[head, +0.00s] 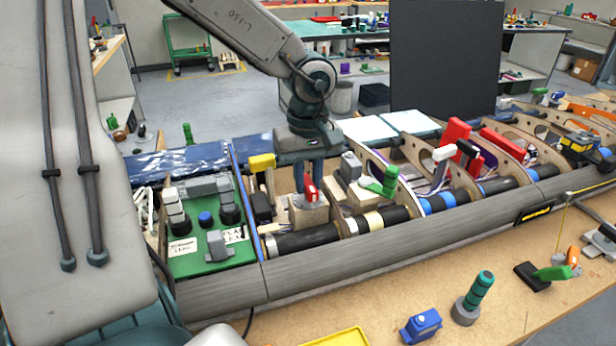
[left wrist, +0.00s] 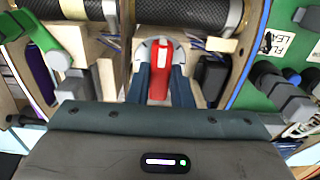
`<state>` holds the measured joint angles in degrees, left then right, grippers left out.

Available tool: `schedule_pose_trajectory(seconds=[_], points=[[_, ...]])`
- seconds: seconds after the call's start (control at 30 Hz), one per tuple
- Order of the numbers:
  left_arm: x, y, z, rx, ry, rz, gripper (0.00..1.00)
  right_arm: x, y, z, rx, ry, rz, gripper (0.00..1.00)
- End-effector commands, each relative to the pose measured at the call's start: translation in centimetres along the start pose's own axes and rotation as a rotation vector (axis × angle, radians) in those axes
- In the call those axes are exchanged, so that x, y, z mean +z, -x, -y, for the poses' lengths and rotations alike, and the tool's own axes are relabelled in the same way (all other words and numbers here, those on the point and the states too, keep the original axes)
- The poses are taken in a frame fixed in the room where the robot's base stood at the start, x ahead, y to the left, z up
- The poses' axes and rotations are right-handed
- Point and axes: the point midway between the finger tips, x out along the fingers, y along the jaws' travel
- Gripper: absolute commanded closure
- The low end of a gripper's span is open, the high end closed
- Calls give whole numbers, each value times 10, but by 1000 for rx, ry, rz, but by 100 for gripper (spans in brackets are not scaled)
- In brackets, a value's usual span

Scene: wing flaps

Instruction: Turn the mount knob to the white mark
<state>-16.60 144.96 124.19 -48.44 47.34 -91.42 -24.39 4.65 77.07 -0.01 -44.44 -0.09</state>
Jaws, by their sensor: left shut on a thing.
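The mount knob (head: 311,189) is a red bar-shaped handle on a light wooden block inside the open wing section. In the left wrist view the red knob (left wrist: 160,72) stands between my dark teal fingers, with a pale grey rounded piece around its far end. My left gripper (head: 311,194) points down from above and is shut on the knob. The fingers hide part of the knob's sides and base. I cannot make out the white mark clearly in either view. My right gripper is not in view.
A yellow-topped handle (head: 262,163) stands left of the gripper, and a green-handled lever (head: 386,182) stands to the right. A green panel (head: 210,262) with switches lies at the left. Wooden ribs and a black tube (head: 305,238) crowd the space. A blue block (head: 421,327) sits on the bench in front.

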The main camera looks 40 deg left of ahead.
Motion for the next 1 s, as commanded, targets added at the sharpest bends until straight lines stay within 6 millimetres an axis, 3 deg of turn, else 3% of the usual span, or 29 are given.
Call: schedule_pose_trajectory(seconds=[0.07, 0.1, 0.2, 0.53, 0.73, 1.0], points=[[1, -2, 1, -3, 0, 3, 100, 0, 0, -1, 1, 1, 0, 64], [1, -2, 1, -3, 0, 3, 79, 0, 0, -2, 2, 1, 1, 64], [1, -1, 1, -3, 0, 3, 59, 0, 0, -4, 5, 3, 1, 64], [0, 2, 0, -1, 1, 0, 59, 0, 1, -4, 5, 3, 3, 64], [0, 29, -1, 4, 1, -3, 59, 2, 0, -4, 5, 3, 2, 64], [0, 61, 0, -1, 0, 2, 59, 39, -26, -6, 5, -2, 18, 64]])
